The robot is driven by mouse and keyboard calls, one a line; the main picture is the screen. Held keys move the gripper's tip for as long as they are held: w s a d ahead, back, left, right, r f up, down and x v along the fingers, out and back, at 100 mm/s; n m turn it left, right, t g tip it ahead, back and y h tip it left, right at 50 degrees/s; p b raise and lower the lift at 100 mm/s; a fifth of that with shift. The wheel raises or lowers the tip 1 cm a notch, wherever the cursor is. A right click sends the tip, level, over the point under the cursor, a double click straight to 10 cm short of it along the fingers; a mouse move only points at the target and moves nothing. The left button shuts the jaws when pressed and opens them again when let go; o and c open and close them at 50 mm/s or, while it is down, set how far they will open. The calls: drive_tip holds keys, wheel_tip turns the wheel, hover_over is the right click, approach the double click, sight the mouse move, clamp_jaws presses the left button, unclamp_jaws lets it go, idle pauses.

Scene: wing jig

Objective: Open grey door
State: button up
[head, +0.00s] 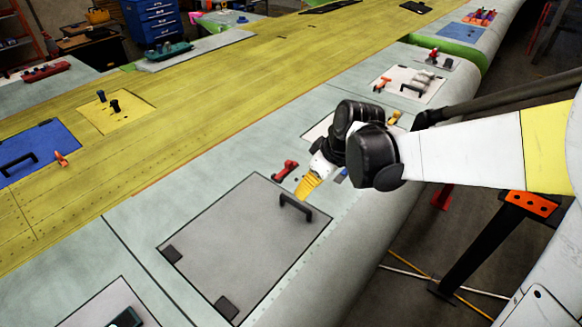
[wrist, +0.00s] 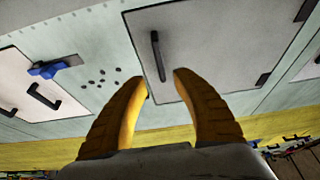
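The grey door (head: 240,255) lies shut in the pale wing surface, with two dark hinges along its lower-left side. Its black bar handle (head: 296,206) is near the upper-right edge. A red latch (head: 285,170) sits just outside the door's upper edge. My gripper (head: 305,189) is above the wing, beside the handle and near the red latch. In the wrist view, my gripper (wrist: 160,80) has its two yellow fingers apart with nothing between them. The grey door (wrist: 215,45) and handle (wrist: 158,56) show beyond the fingertips, apart from them. The red latch is not visible there.
A white panel with a black handle (wrist: 42,96) and a blue latch (wrist: 55,68) is left of the grey door in the wrist view. A blue panel (head: 35,150) and a yellow panel (head: 112,112) are farther left in the head view. An orange-topped stand (head: 528,205) is at right.

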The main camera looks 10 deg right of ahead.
sight(296, 203)
drive_tip(key=b+x, duration=0.1)
drive_tip(key=x, duration=0.8)
drive_tip(key=shift+w+f+b, duration=0.1)
drive_tip(key=shift+f+b, duration=0.2)
clamp_jaws()
